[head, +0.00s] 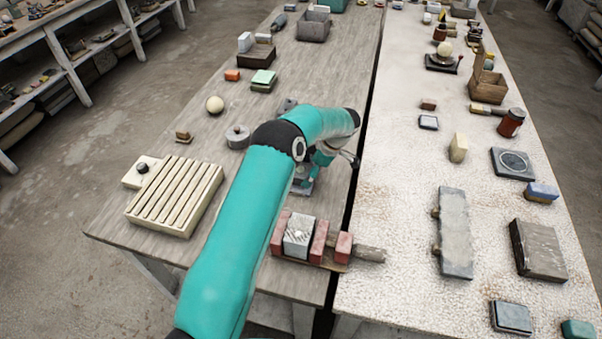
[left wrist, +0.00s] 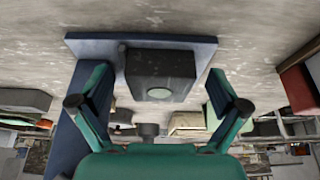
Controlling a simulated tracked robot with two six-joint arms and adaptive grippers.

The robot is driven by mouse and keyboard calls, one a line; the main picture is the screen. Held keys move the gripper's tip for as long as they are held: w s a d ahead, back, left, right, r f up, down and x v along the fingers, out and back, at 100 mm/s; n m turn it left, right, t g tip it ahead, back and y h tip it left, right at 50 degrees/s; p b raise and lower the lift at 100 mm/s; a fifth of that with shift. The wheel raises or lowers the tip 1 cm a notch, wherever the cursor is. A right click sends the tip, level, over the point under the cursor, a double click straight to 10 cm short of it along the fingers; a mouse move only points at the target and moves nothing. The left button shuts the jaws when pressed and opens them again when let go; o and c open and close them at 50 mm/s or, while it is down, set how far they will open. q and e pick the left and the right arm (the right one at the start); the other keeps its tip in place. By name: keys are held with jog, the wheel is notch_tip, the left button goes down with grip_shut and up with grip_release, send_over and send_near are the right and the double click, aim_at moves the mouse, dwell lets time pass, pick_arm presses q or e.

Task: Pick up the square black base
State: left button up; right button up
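In the left wrist view a dark, squarish block (left wrist: 160,74) with a pale round spot on its near face rests against a flat blue-grey plate (left wrist: 82,45). It looks like the black base. My left gripper (left wrist: 160,88) is open, its teal fingers spread on either side of the block with gaps. In the head view my left gripper (head: 335,158) is low over the wooden table, and a small grey object (head: 304,187) beneath it is mostly hidden by my arm. A dark square base (head: 441,64) under a cream sphere (head: 445,48) stands far back on the pale table. My right gripper is out of view.
A slatted cream block (head: 175,195) lies left of my arm. Red and white blocks (head: 298,236) stand near the front edge. A cream sphere (head: 215,104) sits on the wooden table (head: 125,225). A dark gap separates it from the crowded pale table (head: 385,240).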

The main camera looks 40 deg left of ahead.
pick_arm(q)
jog(key=c, duration=1.3)
jog(key=shift+r, duration=0.1)
jog(key=shift+c, duration=1.1)
jog(key=shift+w, duration=0.1)
